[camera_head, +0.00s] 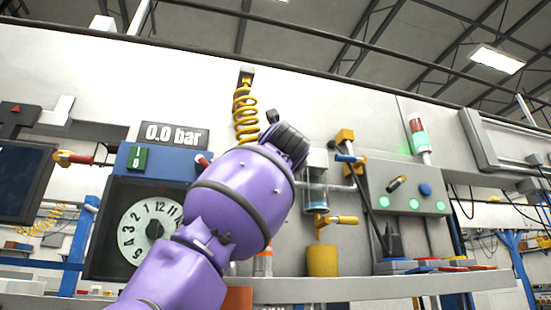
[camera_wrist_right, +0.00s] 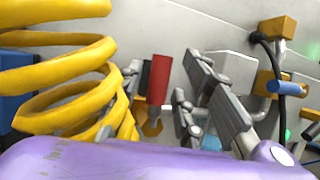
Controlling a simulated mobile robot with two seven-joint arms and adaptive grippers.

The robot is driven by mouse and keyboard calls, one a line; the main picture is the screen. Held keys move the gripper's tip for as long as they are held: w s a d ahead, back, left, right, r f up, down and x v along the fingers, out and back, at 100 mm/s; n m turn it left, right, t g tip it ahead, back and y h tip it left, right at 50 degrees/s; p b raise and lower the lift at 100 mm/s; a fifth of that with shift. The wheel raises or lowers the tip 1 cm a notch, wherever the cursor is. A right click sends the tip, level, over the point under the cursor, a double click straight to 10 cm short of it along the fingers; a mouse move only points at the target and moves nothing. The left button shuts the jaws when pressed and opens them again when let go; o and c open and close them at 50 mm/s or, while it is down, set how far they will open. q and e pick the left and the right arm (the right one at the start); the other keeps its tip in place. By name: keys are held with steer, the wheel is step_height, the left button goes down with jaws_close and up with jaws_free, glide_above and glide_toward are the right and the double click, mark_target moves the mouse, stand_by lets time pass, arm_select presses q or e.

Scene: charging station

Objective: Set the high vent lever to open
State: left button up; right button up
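A lever with a red handle (camera_wrist_right: 158,80) is in the middle of the right wrist view, hanging upright. My right gripper (camera_wrist_right: 162,84) is open, with a grey finger on each side of this handle; I cannot tell if they touch it. In the head view my purple right arm reaches up to the panel, and its wrist hides the fingers and this handle. A lever with a blue handle (camera_head: 350,158) sits on an orange valve to the right; it also shows in the wrist view (camera_wrist_right: 286,89). No label marks the vent lever. My left gripper is not in view.
A yellow coiled hose (camera_head: 245,110) hangs close to my right gripper, on its left in the wrist view (camera_wrist_right: 70,70). A 0.0 bar display (camera_head: 174,135) and dial (camera_head: 150,232) are left. A grey button box (camera_head: 410,188) and yellow cup (camera_head: 322,261) are right.

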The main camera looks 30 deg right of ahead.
steer(key=shift+s+a, duration=0.1)
steer(key=v, duration=1.2)
